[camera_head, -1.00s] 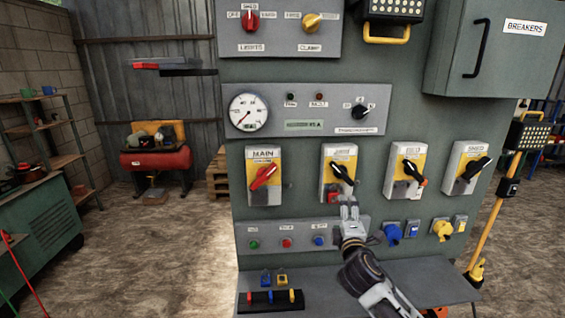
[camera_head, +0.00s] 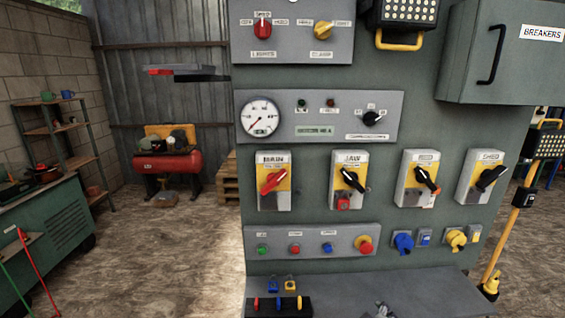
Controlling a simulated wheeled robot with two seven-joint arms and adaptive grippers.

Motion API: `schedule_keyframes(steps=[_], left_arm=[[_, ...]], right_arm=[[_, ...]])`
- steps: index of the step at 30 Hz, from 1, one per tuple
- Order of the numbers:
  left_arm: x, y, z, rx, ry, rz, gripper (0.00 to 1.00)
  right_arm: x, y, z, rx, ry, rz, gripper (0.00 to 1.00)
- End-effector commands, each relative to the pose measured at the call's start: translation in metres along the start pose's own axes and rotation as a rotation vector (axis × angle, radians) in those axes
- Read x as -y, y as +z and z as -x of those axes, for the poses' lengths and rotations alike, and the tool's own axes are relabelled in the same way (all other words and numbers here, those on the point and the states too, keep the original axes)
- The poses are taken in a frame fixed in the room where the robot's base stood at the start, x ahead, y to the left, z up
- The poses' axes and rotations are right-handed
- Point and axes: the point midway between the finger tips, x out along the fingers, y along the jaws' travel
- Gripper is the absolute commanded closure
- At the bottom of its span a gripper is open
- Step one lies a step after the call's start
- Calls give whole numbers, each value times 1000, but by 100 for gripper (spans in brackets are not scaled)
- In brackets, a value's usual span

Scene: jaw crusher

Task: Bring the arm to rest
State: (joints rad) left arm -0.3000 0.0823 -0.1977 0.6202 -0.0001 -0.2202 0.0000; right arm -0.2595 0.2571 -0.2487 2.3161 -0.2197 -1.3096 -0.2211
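My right gripper (camera_head: 384,311) shows only as a small grey piece at the bottom edge, low in front of the panel's shelf. Most of it is cut off, and whether it is open or shut cannot be told. It is well below the JAW switch (camera_head: 350,180) and apart from it. The JAW switch has a black handle set at a slant and a small red item (camera_head: 343,203) at its lower part. My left gripper is not in view.
The green panel (camera_head: 315,222) carries a red-handled MAIN switch (camera_head: 272,181), two more black-handled switches, and a button strip (camera_head: 285,240) with a red mushroom button (camera_head: 365,243). A shelf (camera_head: 345,290) juts out below, holding padlocks and a black rack (camera_head: 278,305).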

Motion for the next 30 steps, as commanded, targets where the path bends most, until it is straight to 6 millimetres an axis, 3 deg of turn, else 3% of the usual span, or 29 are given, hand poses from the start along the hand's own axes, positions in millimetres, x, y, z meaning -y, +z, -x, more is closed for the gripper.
schedule_keyframes(steps=[6,12,30], left_arm=[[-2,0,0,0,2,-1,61],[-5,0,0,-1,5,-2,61],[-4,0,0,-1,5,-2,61]], right_arm=[[37,52,18,129,-131,-162,11],[61,87,36,230,-216,-277,11],[95,134,66,384,-324,-429,11]])
